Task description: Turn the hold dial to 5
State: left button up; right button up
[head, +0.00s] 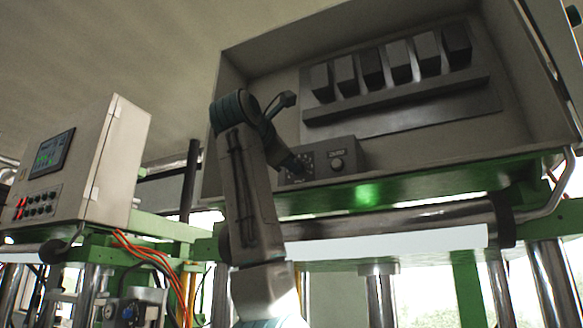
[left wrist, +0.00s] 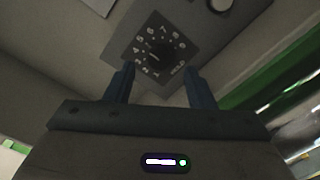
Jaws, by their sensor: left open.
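The hold dial is a dark round knob (left wrist: 160,52) on a grey square plate with a ring of white numbers, in the left wrist view. Its pointer setting is too small to read surely. In the head view the dial is mostly hidden behind my left gripper (head: 298,168), at the left end of a dark control box (head: 352,152). In the left wrist view my left gripper (left wrist: 160,86) is open, its two dark fingers apart, with the dial showing beyond and between the tips. I cannot tell any contact. My right gripper is in neither view.
A second round knob (head: 337,164) sits right of the dial on the same box. The box stands in a large grey cabinet (head: 235,80) below a row of dark blocks (head: 398,60). A white control cabinet with a screen (head: 54,150) stands at left.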

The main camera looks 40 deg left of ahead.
pick_arm(q)
jog(key=b+v, duration=0.2)
jog(key=v, duration=0.6)
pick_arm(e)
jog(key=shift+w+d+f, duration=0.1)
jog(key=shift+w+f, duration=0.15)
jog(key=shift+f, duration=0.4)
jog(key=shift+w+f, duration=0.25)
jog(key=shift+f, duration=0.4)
